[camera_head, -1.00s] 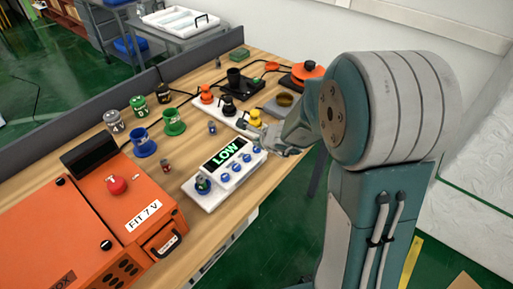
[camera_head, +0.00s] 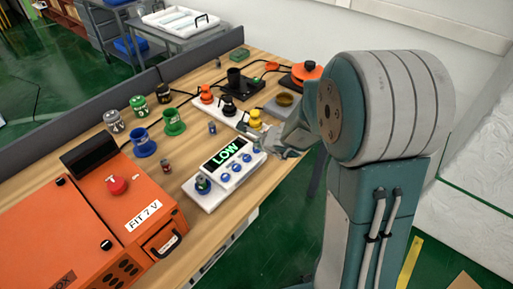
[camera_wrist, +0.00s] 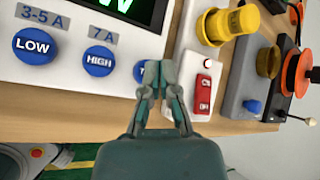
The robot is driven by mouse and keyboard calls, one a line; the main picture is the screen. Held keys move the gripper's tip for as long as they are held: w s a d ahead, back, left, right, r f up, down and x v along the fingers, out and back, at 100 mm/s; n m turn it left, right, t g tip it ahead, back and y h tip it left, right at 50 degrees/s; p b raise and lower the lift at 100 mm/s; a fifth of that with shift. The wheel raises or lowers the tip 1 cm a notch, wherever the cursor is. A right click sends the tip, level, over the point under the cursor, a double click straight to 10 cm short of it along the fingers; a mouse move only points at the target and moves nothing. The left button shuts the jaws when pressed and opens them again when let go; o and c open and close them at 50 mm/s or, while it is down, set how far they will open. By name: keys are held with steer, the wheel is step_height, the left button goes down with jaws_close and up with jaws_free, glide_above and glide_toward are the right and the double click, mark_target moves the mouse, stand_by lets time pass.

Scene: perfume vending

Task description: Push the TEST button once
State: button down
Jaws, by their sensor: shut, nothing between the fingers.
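The white tester box (camera_head: 203,192) carries a display (camera_head: 226,153) reading LOW in green and a row of blue buttons. In the wrist view I see the LOW button (camera_wrist: 34,45), the HIGH button (camera_wrist: 98,58) and a third blue button (camera_wrist: 140,70) showing only a "T" on its face. The rest of that button is hidden behind my fingertips. My gripper (camera_wrist: 158,72) is shut and empty, its tips overlapping the right side of this button. I cannot tell whether they touch it. In the head view my gripper (camera_head: 264,147) is at the box's right end.
A white strip with a red switch (camera_wrist: 203,93) and a yellow knob (camera_wrist: 230,23) lies just right of my fingertips. The orange box (camera_head: 125,220) and coloured cups stand to the left. Bare wood (camera_head: 185,150) shows between.

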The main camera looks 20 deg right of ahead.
steer(key=shift+f, duration=0.4)
stand_by(0.3)
steer(key=shift+r, duration=0.9)
steer(key=shift+r, duration=2.5)
steer(key=shift+r, duration=0.1)
